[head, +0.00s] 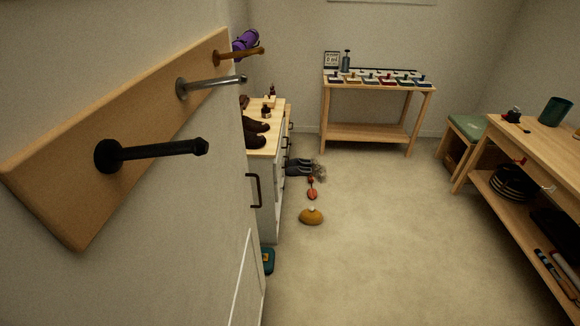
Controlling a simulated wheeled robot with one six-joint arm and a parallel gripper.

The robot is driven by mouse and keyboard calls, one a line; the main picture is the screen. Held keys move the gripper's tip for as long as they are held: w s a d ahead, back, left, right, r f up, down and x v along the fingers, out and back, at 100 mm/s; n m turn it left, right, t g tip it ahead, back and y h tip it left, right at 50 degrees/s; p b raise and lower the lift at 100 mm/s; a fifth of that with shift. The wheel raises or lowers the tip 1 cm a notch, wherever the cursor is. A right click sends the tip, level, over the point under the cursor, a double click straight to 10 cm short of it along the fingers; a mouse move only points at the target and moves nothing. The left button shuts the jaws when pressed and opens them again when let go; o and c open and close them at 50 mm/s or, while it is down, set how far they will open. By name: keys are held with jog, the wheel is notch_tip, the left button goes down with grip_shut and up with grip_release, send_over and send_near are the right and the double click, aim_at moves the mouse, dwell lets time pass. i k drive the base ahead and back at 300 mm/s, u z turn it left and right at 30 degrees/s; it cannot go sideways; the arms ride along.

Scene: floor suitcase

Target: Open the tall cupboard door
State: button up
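A tall pale upright face (215,225) fills the left of the head view, seen at a steep angle. It seems to be the tall cupboard, but I cannot tell it surely from the wall. A dark vertical bar handle (254,190) shows near its right edge, in front of the drawer unit. A thin white outline of a panel shows lower down. No open gap is visible, and the steep angle hides most of the front. My gripper is not in view.
A wooden peg board (130,140) with projecting pegs is close at left. A low unit (270,143) with brown shoes stands beyond the handle. A yellow object (311,216) and dark shoes (299,167) lie on the floor. A workbench (555,155) stands right; the middle carpet is clear.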

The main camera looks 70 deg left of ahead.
aim_at(126, 198)
jog(key=u, duration=3.2)
jog(key=k, duration=1.3)
jog(key=z, duration=0.65)
jog(key=i, duration=0.8)
jog(key=z, duration=0.4)
jog(key=i, duration=0.8)
jog(key=u, duration=0.75)
jog(key=i, duration=0.6)
jog(key=u, duration=0.5)
